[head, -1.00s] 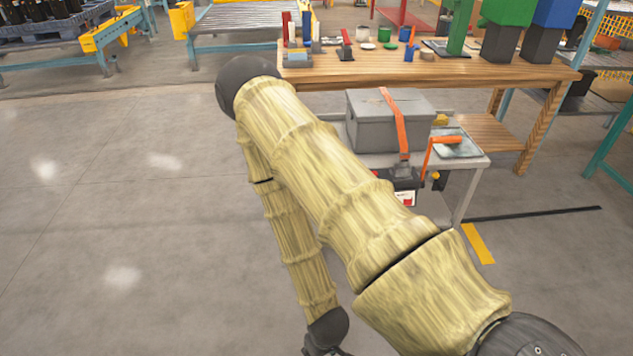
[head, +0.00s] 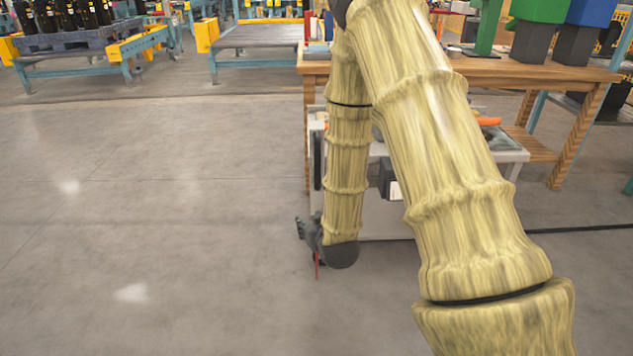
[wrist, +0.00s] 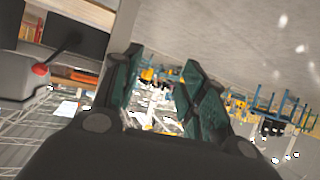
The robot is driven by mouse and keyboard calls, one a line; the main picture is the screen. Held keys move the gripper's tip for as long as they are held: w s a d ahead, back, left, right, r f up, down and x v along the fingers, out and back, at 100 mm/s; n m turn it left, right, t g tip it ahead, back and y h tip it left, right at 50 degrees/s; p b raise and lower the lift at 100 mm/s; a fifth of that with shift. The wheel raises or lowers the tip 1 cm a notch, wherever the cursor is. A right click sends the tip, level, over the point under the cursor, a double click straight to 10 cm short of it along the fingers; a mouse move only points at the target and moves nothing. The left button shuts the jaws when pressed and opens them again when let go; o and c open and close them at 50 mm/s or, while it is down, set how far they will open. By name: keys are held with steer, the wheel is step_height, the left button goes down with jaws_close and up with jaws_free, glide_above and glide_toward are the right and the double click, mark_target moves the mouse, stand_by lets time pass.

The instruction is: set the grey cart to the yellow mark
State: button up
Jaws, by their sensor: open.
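The grey cart (head: 512,156) stands in front of the wooden workbench in the head view. My arm crosses in front of it and hides much of its top and middle. My gripper (head: 301,228) hangs at the cart's left front side, pointing left. Whether it touches the cart cannot be told. In the wrist view my gripper (wrist: 160,68) shows its two dark fingers spread with nothing held between them. The yellow mark is not visible in either current view; my arm covers part of the floor to the right.
The wooden workbench (head: 570,75) stands behind the cart. Conveyors (head: 262,38) stand at the back. The floor at left is open. In the wrist view a black lever with a red knob (wrist: 40,69) is at left, beside a grey box (wrist: 18,78).

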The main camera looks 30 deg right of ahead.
steer(key=w+d+r+t+h+b, duration=0.2)
steer(key=w+d+r+t+b, duration=0.15)
steer(key=d+b, duration=0.2)
steer(key=m+t+h+b, duration=0.1)
steer(key=m+b, duration=0.1)
steer(key=b, duration=0.3)
glide_toward(318, 166)
steer(key=b+x, duration=0.3)
steer(key=x, duration=0.8)
steer(key=shift+w+d+r, duration=0.1)
steer(key=shift+w+r, duration=0.05)
jaws_close()
